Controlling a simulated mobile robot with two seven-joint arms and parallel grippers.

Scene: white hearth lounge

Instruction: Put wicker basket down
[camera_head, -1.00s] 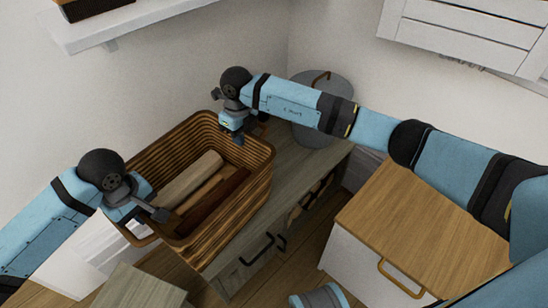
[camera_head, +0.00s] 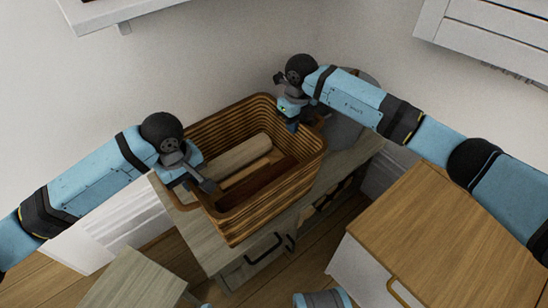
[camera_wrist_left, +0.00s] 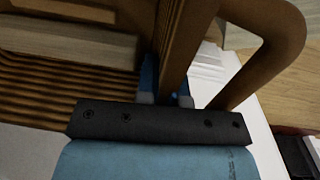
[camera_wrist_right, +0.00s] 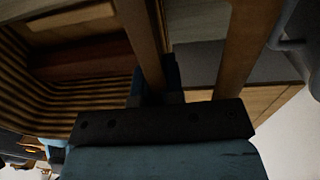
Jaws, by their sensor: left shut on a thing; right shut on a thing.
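The brown wicker basket (camera_head: 262,205) is at the middle of the head view, over the grey wooden cabinet (camera_head: 300,222). It looks upright and holds several wooden pieces, one pale (camera_head: 240,155) and one dark red-brown (camera_head: 262,182). My left gripper (camera_head: 203,185) is shut on the basket's left side, and the left wrist view shows its fingers on the rim beside the looped handle (camera_wrist_left: 272,70). My right gripper (camera_head: 293,123) is shut on the opposite side near the other handle (camera_wrist_right: 235,60). Whether the basket's underside touches the cabinet top cannot be told.
A grey round lidded container (camera_head: 345,130) stands behind my right forearm. A wood-topped white cabinet (camera_head: 430,230) is at the right, and a grey wooden surface (camera_head: 135,280) at the lower left. White walls close off the back. A shelf (camera_head: 110,12) hangs at the upper left.

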